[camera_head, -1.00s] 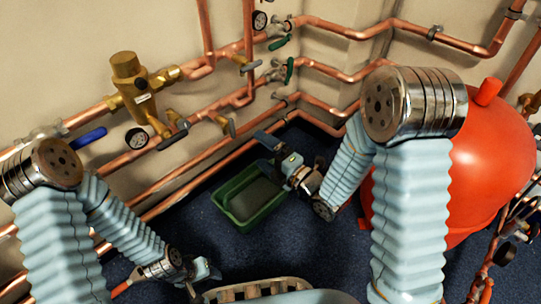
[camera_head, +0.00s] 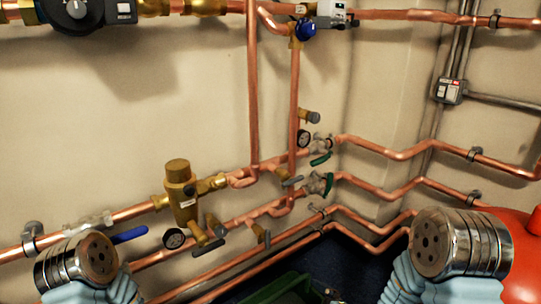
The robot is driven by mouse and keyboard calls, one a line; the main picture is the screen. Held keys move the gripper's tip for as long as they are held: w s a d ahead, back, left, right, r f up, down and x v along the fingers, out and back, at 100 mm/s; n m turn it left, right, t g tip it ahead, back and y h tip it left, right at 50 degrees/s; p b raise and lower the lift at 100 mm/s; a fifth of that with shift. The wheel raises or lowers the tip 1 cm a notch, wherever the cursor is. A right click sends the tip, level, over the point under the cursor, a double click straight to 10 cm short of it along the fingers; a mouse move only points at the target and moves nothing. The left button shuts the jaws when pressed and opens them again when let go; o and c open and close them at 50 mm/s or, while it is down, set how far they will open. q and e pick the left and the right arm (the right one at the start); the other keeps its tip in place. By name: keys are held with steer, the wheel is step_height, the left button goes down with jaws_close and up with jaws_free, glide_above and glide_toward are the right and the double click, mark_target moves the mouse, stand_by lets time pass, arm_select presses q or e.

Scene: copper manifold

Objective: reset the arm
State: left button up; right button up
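My two arms show only at the bottom of the head view. A silver joint of my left arm (camera_head: 78,262) is at the lower left, and a silver joint of my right arm (camera_head: 462,245) is at the lower right. Pale blue ribbed sleeves show below both joints. Both grippers are below the picture's lower edge or hidden, so their fingers cannot be seen.
Copper pipes (camera_head: 253,100) run along the beige wall with a brass valve (camera_head: 181,195), a gauge (camera_head: 174,239) and green-handled valves (camera_head: 328,184). A green tray (camera_head: 280,290) is partly visible at the bottom. A red tank (camera_head: 520,225) stands at the right.

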steer(key=s+d+f+m+g+h, duration=0.2)
steer(key=s+f+m+g, duration=0.35)
steer(key=f+m, duration=0.5)
steer(key=s+a+f+m+g, duration=0.2)
steer(key=s+f+m+g, duration=0.4)
steer(key=s+f+m, duration=0.45)
step_height(320, 180, up, 20)
steer(key=s+n+p, duration=0.1)
steer(key=n+p, duration=0.1)
steer(key=p, duration=1.5)
steer(key=shift+s+a+f, duration=0.15)
steer(key=shift+s, duration=0.2)
